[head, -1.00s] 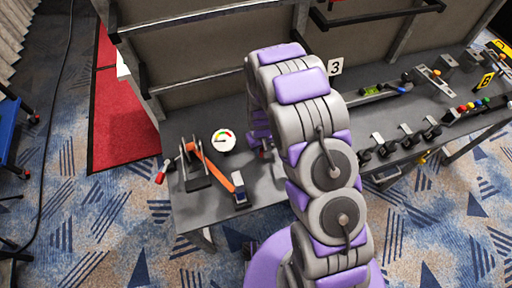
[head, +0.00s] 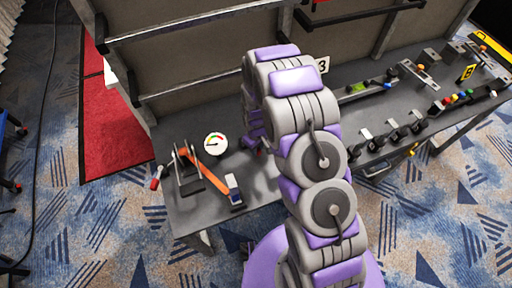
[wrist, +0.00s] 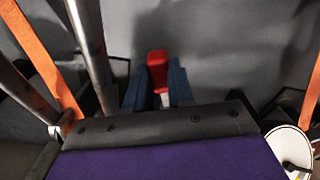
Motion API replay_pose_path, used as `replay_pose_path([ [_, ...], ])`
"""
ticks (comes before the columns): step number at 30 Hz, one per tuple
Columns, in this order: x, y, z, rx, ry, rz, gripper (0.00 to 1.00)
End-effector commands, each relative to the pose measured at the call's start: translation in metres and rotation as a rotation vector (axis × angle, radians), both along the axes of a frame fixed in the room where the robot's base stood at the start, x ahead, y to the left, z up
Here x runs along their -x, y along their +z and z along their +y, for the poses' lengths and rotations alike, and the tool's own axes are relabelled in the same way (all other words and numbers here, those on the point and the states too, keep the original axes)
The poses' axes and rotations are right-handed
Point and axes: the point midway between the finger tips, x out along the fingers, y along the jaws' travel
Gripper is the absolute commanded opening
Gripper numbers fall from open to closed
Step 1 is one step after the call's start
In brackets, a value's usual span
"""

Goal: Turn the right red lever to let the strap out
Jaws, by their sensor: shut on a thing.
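A red lever (wrist: 157,72) stands between the two dark blue fingers of my gripper (wrist: 156,88) in the wrist view, and the fingers are shut on it. In the head view my arm hides most of the gripper and this lever. An orange strap (head: 208,174) runs over a metal frame on the table's left part. It also shows in the wrist view (wrist: 42,58), left of the gripper. Another red-ended lever (head: 155,183) sticks out at the table's left end.
A round dial gauge (head: 215,143) stands behind the strap; it is partly in the wrist view (wrist: 288,148). The grey table (head: 262,183) carries several black levers (head: 395,135) and coloured knobs (head: 465,98) to the right. A panel with metal bars (head: 190,60) rises behind it.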

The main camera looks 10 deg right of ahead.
Motion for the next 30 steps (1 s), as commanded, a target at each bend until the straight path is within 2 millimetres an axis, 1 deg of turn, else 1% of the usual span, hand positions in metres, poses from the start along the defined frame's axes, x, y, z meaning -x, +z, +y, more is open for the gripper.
replay_pose_path([
  [1, 0.0042, -0.0040, -0.0008, 0.002, 0.004, 0.011, 0.00],
  [2, 0.0044, -0.0040, -0.0008, 0.003, 0.003, 0.012, 0.25],
  [9, 0.0035, -0.0032, -0.0010, 0.002, 0.001, 0.009, 0.48],
  [10, 0.0035, -0.0028, -0.0010, 0.001, 0.001, 0.008, 0.49],
  [25, 0.0023, 0.0000, -0.0011, -0.001, -0.003, 0.001, 0.49],
  [30, 0.0057, -0.0015, 0.0037, -0.001, -0.085, 0.001, 0.49],
])
